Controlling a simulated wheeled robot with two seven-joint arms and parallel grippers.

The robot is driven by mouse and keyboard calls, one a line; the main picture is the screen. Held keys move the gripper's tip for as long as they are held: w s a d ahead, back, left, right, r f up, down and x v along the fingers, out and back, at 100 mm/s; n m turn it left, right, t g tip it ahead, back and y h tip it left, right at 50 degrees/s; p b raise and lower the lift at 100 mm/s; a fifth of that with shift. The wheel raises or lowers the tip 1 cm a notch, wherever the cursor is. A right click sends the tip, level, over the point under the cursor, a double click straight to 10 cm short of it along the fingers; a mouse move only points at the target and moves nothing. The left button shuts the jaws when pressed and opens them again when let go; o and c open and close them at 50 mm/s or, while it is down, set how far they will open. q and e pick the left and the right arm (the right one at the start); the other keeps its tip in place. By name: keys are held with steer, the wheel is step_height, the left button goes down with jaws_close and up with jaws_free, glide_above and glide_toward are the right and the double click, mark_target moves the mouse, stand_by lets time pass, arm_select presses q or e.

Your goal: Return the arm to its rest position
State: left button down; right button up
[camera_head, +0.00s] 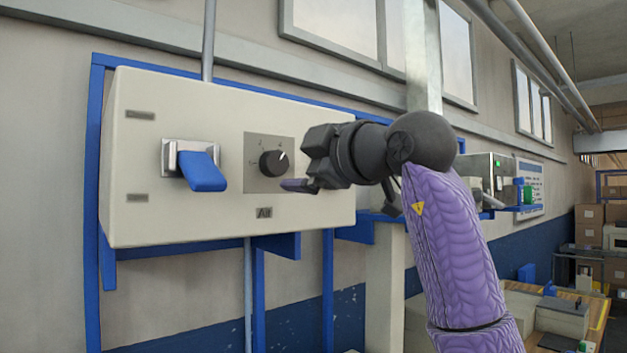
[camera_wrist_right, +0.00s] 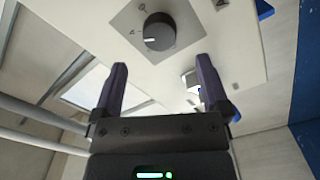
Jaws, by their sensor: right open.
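My right gripper (camera_head: 296,185) is in front of the right part of a cream control box (camera_head: 220,110) on the wall. The box carries a black rotary knob (camera_head: 273,163) on a grey plate and a blue lever (camera_head: 202,172) on a metal plate. In the right wrist view, my right gripper (camera_wrist_right: 161,88) has its two purple fingers apart with nothing between them. The knob (camera_wrist_right: 159,31) is beyond the fingertips there, apart from them. My left gripper is in neither view.
A blue frame (camera_head: 95,200) surrounds the box, and a metal post (camera_head: 424,55) stands behind my right arm. A machine with green lights (camera_head: 490,180) is at right. A bench (camera_head: 560,315) with small items and stacked cartons (camera_head: 590,225) are farther right.

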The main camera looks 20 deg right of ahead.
steer(key=b+v, duration=0.1)
steer(key=v, duration=0.3)
steer(key=shift+s, duration=0.1)
